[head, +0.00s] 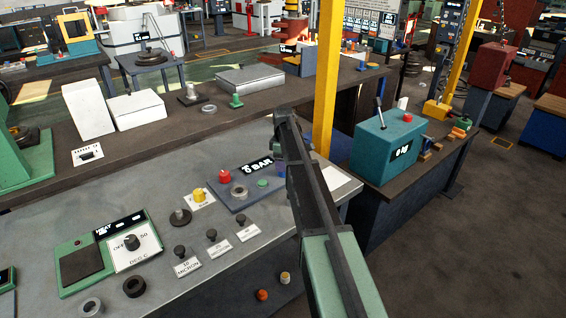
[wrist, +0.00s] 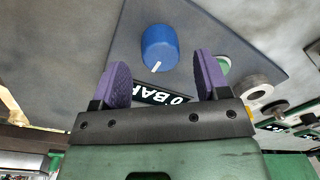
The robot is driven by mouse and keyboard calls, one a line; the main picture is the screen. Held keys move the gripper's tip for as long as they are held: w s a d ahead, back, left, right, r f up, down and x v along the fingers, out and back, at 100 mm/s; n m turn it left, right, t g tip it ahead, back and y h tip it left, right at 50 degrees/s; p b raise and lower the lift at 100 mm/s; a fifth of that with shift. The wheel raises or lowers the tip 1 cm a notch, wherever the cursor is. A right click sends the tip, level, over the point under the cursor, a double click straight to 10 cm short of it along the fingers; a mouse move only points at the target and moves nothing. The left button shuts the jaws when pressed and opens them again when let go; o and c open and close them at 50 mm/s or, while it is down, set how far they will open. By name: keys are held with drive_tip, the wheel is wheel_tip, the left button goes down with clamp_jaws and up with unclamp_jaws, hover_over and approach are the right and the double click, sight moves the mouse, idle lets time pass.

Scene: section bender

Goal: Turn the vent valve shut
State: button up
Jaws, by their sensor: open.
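The vent valve looks to be the blue round knob (wrist: 160,46) with a white pointer line, standing on a blue-grey panel (wrist: 262,58) in the wrist view. My gripper (wrist: 162,68) is open and empty, with two purple fingers. The knob shows just beyond the fingertips, in line with the gap between them. I cannot tell how far above it the tips are. In the head view the panel (head: 222,198) lies on the grey bench, and my arm hides most of the knob and the gripper.
The panel also carries a 0 BAR display (head: 257,168), a red button (head: 224,176), a metal ring (head: 239,191) and a green button (head: 262,183). A yellow post (head: 328,80) rises just behind my arm. A teal box (head: 387,145) stands to the right.

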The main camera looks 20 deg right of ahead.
wheel_tip(320, 180, up, 8)
drive_tip(key=p, duration=0.5)
drive_tip(key=shift+w+f+p, duration=0.15)
drive_tip(key=shift+f+p, duration=0.05)
drive_tip(key=shift+p, duration=0.2)
drive_tip(key=shift+d, duration=0.1)
drive_tip(key=s+a+m, duration=0.5)
drive_tip(key=s+a, duration=0.6)
drive_tip(key=s, duration=0.5)
drive_tip(key=s+a+m, duration=0.5)
drive_tip(key=s+a, duration=0.6)
drive_tip(key=s, duration=0.6)
drive_tip(key=shift+a, duration=0.4)
